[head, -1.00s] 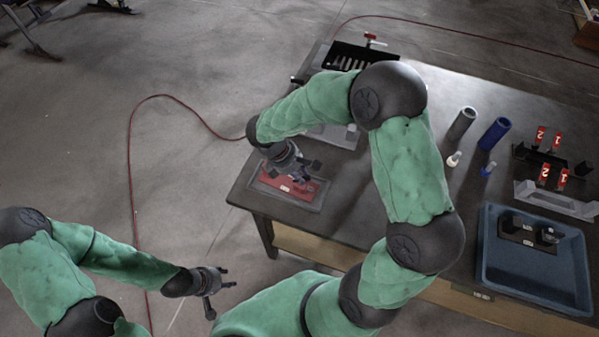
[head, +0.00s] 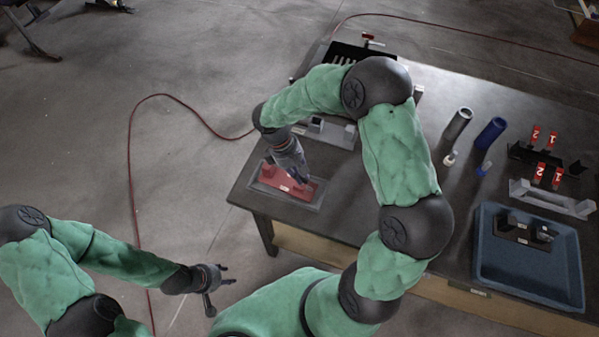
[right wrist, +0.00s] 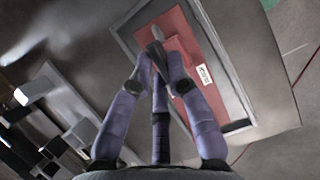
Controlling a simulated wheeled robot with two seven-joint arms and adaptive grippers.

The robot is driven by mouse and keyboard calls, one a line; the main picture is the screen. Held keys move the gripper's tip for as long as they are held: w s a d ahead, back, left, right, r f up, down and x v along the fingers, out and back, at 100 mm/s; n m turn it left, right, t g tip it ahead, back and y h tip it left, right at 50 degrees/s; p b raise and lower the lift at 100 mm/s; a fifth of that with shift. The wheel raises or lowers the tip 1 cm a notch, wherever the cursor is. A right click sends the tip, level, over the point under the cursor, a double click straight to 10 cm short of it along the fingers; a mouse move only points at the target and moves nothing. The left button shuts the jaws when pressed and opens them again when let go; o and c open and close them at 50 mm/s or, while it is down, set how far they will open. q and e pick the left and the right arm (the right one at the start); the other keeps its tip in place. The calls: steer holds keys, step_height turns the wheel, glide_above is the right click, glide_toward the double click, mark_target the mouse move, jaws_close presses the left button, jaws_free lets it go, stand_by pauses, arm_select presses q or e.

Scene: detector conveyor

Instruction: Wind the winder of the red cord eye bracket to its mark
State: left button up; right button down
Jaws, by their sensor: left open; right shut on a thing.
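The red cord eye bracket (head: 272,180) lies in a grey frame at the near left corner of the dark table. Its red plate (right wrist: 205,50) with a small white label also shows in the right wrist view. My right gripper (head: 304,183) reaches down over the bracket. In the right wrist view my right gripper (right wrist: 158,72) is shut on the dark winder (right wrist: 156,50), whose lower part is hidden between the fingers. I cannot make out the mark. My left gripper (head: 226,276) is open and empty, off the table at the lower left.
A grey fixture (head: 334,132) stands just behind the bracket, with a black slotted tray (head: 347,55) farther back. To the right are a grey cylinder (head: 457,124), a blue cylinder (head: 491,132), red numbered tags (head: 541,172) and a blue tray (head: 490,262). A red cable crosses the floor.

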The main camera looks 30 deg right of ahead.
stand_by(0.3)
steer(key=c, duration=1.2)
jaws_free()
steer(key=shift+r, duration=0.1)
steer(key=v, duration=1.2)
steer(key=shift+s, duration=0.1)
